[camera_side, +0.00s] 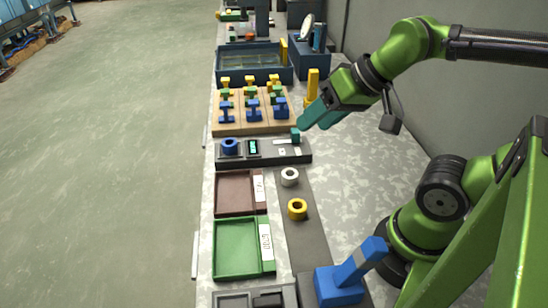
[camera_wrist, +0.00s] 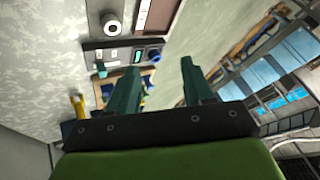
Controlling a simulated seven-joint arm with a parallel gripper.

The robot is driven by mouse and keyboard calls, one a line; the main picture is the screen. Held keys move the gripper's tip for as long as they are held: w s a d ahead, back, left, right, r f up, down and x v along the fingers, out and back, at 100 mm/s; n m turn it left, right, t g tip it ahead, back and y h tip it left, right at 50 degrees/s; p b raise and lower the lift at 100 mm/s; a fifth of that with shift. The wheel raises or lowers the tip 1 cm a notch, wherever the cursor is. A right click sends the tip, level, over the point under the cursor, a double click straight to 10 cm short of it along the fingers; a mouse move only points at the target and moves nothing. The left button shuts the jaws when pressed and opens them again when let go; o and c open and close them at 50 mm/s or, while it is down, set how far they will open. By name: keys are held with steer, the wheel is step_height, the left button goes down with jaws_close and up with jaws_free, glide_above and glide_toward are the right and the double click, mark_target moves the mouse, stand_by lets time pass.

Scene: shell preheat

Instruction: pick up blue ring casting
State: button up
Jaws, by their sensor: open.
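The blue ring casting (camera_side: 230,146) sits on the left end of a dark grey device (camera_side: 272,160) with a small green display. In the wrist view a blue ring (camera_wrist: 154,57) shows small and far off between my fingers. My gripper (camera_side: 306,121) is open and empty, with teal fingers. In the side view its fingertips are near the right end of the device, to the right of the ring. The wrist view shows both fingers (camera_wrist: 160,67) spread apart. I cannot tell their exact height over the device.
A teal knob (camera_side: 295,134) stands on the device close to my fingertips. Behind is a wooden board (camera_side: 228,128) with several blue, green and yellow parts. A yellow post (camera_side: 312,84) stands nearby. In front are a white ring (camera_side: 289,177), a yellow ring (camera_side: 297,209), and brown (camera_side: 234,211) and green (camera_side: 238,273) trays.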

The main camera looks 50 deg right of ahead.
steer(key=o, duration=0.4)
